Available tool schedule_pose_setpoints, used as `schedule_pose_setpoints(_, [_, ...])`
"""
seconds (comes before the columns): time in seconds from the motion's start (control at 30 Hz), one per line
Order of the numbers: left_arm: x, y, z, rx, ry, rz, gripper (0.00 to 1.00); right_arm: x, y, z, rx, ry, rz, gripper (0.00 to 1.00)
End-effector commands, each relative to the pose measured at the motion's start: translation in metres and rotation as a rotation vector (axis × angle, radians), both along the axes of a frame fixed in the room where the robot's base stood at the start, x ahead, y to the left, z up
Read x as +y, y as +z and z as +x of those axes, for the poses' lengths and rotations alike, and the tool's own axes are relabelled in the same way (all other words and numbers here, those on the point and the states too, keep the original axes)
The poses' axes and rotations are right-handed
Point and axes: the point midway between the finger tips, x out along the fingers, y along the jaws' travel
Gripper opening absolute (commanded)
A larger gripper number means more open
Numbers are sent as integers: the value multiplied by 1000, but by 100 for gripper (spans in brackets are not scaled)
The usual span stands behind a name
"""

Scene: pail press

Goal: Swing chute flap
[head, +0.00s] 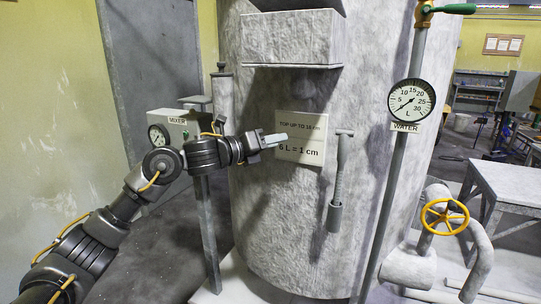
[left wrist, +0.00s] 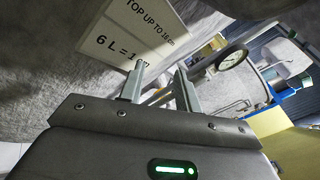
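A box-shaped grey housing (head: 290,38), which looks like the chute, sticks out of the upper front of the big grey vessel (head: 255,215). Its front face stands above a thin ledge; I cannot tell a separate flap from it. My left gripper (head: 284,138) is below this housing, in front of the white sign (head: 301,152). In the left wrist view, the two fingers of the left gripper (left wrist: 160,84) stand apart with nothing between them, and the sign (left wrist: 128,42) is just beyond them. My right gripper is in neither view.
A T-topped rod (head: 339,185) hangs on the vessel right of the sign. A pipe with the water gauge (head: 411,101) and a yellow handwheel (head: 444,217) stand further right. The mixer box (head: 182,128) stands on a post at left, near my left arm.

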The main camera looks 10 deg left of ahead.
Motion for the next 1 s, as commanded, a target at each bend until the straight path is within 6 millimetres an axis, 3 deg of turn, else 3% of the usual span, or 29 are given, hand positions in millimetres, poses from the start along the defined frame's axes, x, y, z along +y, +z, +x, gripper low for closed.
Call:
schedule_pose_setpoints(0.23, [5, -29, 11, 84, 22, -67, 33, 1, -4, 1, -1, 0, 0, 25])
schedule_pose_setpoints(0.63, [6, -35, 13, 103, 28, -83, 33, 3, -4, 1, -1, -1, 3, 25])
schedule_pose_setpoints(0.77, [7, -43, 16, 124, 33, -96, 19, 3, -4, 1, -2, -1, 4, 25])
schedule_pose_setpoints(0.87, [13, -79, 27, 225, 65, -170, 6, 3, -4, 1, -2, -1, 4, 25])
schedule_pose_setpoints(0.9, [18, -105, 34, 294, 89, -223, 1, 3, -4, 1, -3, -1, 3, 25])
schedule_pose_setpoints(0.97, [27, -158, 43, 430, 141, -327, 0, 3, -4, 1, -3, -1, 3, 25])
schedule_pose_setpoints(1.0, [36, -202, 47, 536, 189, -410, 0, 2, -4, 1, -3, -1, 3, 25])
